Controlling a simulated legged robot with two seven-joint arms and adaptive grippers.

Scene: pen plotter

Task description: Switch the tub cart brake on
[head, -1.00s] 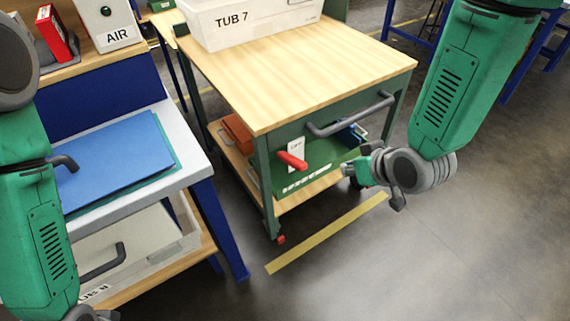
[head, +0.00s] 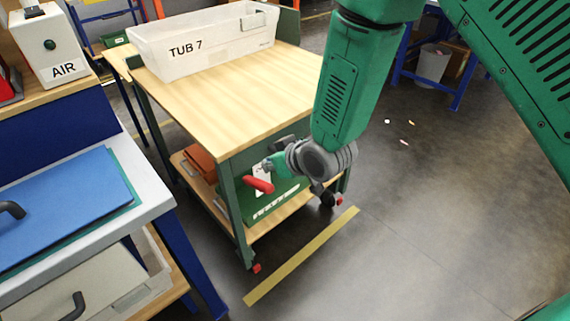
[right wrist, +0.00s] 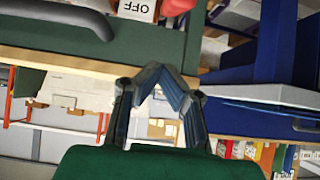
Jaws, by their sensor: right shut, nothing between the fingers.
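The tub cart (head: 240,100) has a wooden top and a green frame. Its red brake lever (head: 259,185) sticks out from the end panel beside a white label plate (head: 262,172). In the right wrist view the lever (right wrist: 178,6) is cut by the top edge, beside the label (right wrist: 137,9), which reads OFF upside down. My right gripper (head: 268,164) is shut and empty, just above the lever in the head view. Its fingertips (right wrist: 162,70) meet below the lever in the right wrist view. My left gripper is out of view.
A white bin marked TUB 7 (head: 205,47) stands on the cart top. The cart handle (right wrist: 62,14) is close to my right gripper. A blue-legged bench (head: 165,195) stands left of the cart. Open floor (head: 430,220) lies to the right, past a yellow floor strip (head: 300,258).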

